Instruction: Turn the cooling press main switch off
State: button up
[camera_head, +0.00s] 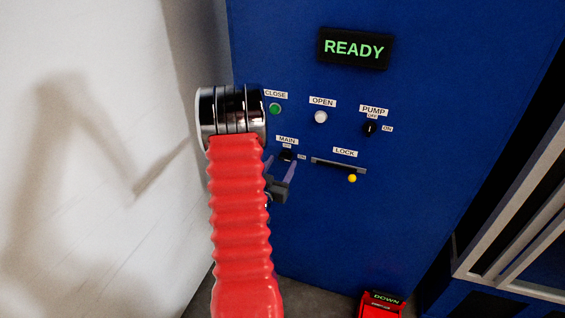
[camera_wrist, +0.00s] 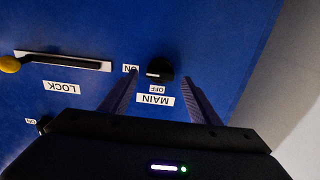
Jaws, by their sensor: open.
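The main switch is a small black rotary knob (camera_head: 286,155) under the MAIN label on the blue panel. It shows larger in the wrist view (camera_wrist: 161,70), where the picture is upside down. Its white mark points toward the ON label (camera_wrist: 130,69); the OFF label (camera_wrist: 157,89) is beside it on the MAIN label side. My gripper (camera_head: 281,163) is open in front of the panel. In the wrist view its two fingers (camera_wrist: 158,78) reach toward the knob, one to each side. I cannot tell whether they touch it.
The panel also bears a green CLOSE button (camera_head: 275,109), a white OPEN button (camera_head: 320,117), a PUMP switch (camera_head: 370,128) and a LOCK slot with a yellow knob (camera_head: 352,178). A display (camera_head: 354,48) reads READY. A red DOWN pedal (camera_head: 382,305) is on the floor. A pale wall (camera_head: 100,60) stands left.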

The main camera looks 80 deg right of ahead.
aim_at(285, 157)
jog(key=shift+s+d, duration=0.1)
jog(key=shift+d, duration=1.15)
jog(key=shift+c, duration=0.3)
